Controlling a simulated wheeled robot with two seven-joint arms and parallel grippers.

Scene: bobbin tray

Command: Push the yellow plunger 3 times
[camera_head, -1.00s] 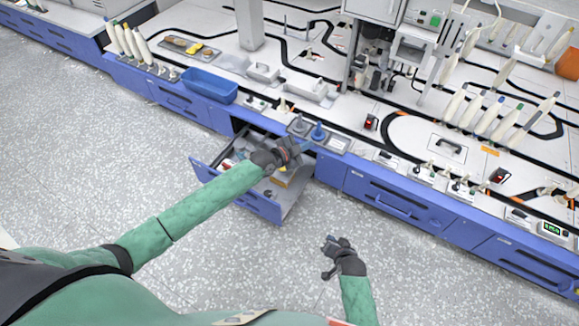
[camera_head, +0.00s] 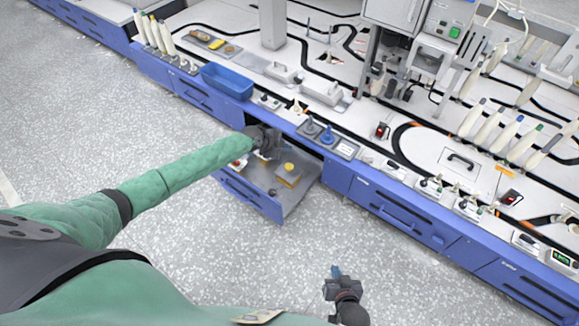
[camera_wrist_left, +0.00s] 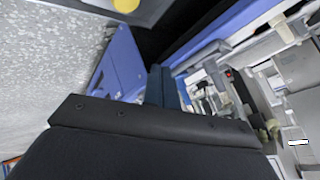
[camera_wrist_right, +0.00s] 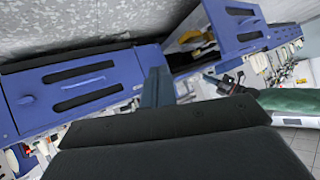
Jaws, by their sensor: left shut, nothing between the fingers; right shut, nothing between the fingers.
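The yellow plunger (camera_head: 289,167) is a small round knob standing on a tan block (camera_head: 288,178) inside the open blue drawer (camera_head: 250,194). It also shows, cut off, at the top of the left wrist view (camera_wrist_left: 125,4). My left gripper (camera_head: 269,153) is shut and empty. In the head view it appears just left of the plunger and apart from it, over the back of the drawer. My right gripper (camera_head: 336,272) is shut and empty, low over the open floor in front of the bench and well away from the drawer.
Above the drawer the bench edge carries a grey tray (camera_head: 345,149) with blue and grey knobs. A blue bin (camera_head: 227,80) stands to the left on the bench. Other small items lie in the drawer's left part. The speckled floor in front is clear.

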